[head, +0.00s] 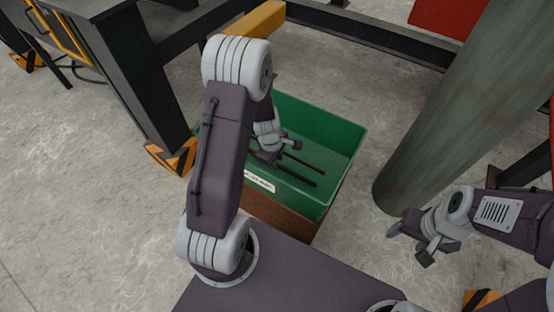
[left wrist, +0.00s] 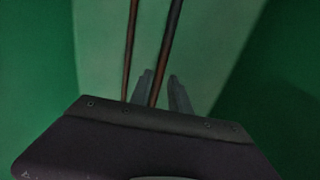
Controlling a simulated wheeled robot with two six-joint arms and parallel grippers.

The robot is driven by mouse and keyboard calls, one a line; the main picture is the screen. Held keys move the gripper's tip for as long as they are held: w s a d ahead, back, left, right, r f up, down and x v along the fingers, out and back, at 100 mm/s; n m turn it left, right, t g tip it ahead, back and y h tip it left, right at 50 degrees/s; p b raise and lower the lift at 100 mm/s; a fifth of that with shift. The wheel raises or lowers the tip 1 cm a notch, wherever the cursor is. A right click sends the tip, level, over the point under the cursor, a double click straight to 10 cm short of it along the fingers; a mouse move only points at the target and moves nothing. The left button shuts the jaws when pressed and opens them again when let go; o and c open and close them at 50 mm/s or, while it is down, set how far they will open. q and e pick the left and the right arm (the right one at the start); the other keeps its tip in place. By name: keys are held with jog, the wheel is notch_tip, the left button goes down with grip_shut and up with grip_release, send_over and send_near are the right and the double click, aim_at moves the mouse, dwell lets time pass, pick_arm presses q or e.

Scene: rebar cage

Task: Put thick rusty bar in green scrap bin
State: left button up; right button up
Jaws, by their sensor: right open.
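The thicker, brownish bar (head: 298,179) also shows in the left wrist view (left wrist: 170,40). My left gripper (head: 270,158) reaches down into the bin, over the bars. In the left wrist view its fingers (left wrist: 160,88) are apart, with the thick bar running in line between or just below them, nearer the left finger. My right gripper (head: 408,242) is open and empty, to the right outside the bin.
A thinner rusty bar (left wrist: 131,45) lies beside the thick one in the bin. A thick greenish column (head: 440,110) stands right of the bin. A dark steel frame (head: 145,80) with an orange-striped foot (head: 172,157) is at its left. Concrete floor is open at the far left.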

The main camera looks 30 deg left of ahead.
pick_arm(q)
notch_tip(320, 180, up, 10)
jog(key=s+p, duration=0.2)
jog(key=p, duration=0.4)
jog(key=s+d+r+m, duration=0.2)
jog(key=s+r+m, duration=0.1)
jog(key=m, duration=0.2)
jog(key=s+d+r+m, duration=0.2)
jog(key=s+r+m, duration=0.1)
jog(key=m, duration=0.2)
jog(key=s+d+r+m, duration=0.2)
jog(key=s+m, duration=0.1)
jog(key=m, duration=0.3)
jog(key=shift+s+d+r+g, duration=0.25)
jog(key=shift+d+r+g, duration=0.05)
jog(key=shift+r+g, duration=0.1)
jog(key=shift+s+m, duration=0.25)
jog(key=shift+m, duration=0.25)
